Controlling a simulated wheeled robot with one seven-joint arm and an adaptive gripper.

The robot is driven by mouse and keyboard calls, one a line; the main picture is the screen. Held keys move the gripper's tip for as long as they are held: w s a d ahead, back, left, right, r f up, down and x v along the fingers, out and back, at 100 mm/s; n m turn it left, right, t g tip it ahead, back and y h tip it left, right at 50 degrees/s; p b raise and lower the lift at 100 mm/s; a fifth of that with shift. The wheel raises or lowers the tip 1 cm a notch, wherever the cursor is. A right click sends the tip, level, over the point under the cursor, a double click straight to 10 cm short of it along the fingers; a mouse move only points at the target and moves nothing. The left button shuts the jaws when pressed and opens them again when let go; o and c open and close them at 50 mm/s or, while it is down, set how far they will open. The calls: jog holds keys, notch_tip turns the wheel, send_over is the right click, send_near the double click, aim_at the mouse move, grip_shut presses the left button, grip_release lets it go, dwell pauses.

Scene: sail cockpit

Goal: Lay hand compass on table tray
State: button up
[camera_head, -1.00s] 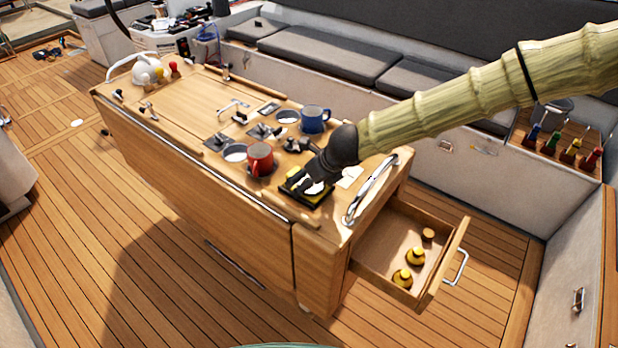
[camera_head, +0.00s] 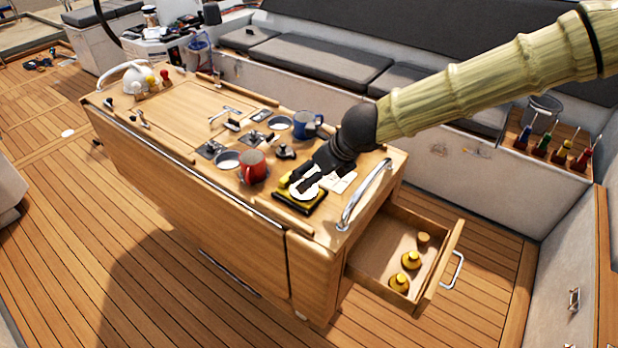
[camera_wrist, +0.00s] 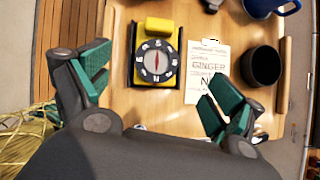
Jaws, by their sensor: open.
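In the head view my dark gripper (camera_head: 322,172) partly overlaps the compass.
A red mug (camera_head: 252,167), a blue mug (camera_head: 307,125) and a printed card (camera_wrist: 208,68) are near the compass. A dark cup (camera_wrist: 263,66) stands right of the card. A steel rail (camera_head: 366,193) edges the table above an open drawer (camera_head: 386,245) holding yellow-topped items.

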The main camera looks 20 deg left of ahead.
jog(key=shift+v, duration=1.45)
jog(key=shift+r, duration=0.1)
